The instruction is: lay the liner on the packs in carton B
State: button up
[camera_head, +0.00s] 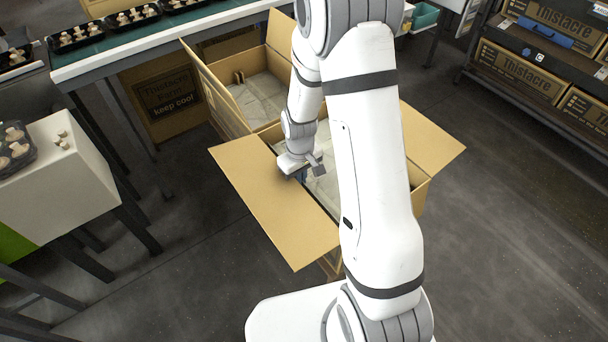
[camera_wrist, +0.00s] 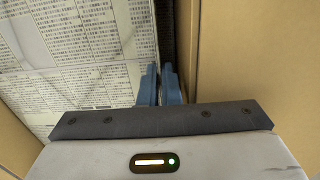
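My gripper (camera_wrist: 160,72) reaches down inside the front carton (camera_head: 265,192), whose flaps are spread out. Its two blue fingers are close together, with a narrow dark gap between them. I cannot tell whether they pinch anything. The liner, a sheet of printed paper (camera_wrist: 95,38), fills the left of the wrist view, and the fingertips are at its right edge. Part of a pale sheet (camera_head: 288,150) also shows in this carton behind my arm. Any packs under it are hidden. No letter shows on the cartons, so I cannot tell which is B.
A second open carton (camera_head: 215,95) stands directly behind, also with pale paper inside. Carton wall (camera_wrist: 250,50) is close right of my fingers. A table with mushroom packs (camera_head: 75,38) is back left, a white stand (camera_head: 75,180) at left, a shelf (camera_head: 540,55) at right.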

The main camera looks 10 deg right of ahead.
jog(key=o, duration=0.5)
jog(key=shift+r, duration=0.1)
notch_tip(320, 180, up, 8)
jog(key=shift+d+r+p, duration=0.1)
jog(key=shift+p, duration=0.85)
jog(key=s+d+r+m+t+p, duration=0.1)
jog(key=s+r+p, duration=0.3)
jog(key=r, duration=0.7)
jog(key=s+r+m+p, duration=0.2)
jog(key=s+r+p, duration=0.3)
jog(key=r, duration=0.6)
jog(key=s+d+r+m+t+p, duration=0.1)
jog(key=s+r+p, duration=0.4)
jog(key=s+r, duration=0.3)
notch_tip(320, 180, up, 3)
jog(key=shift+s+d+f+t, duration=0.1)
jog(key=shift+s+d+t, duration=0.15)
jog(key=shift+d+t, duration=0.05)
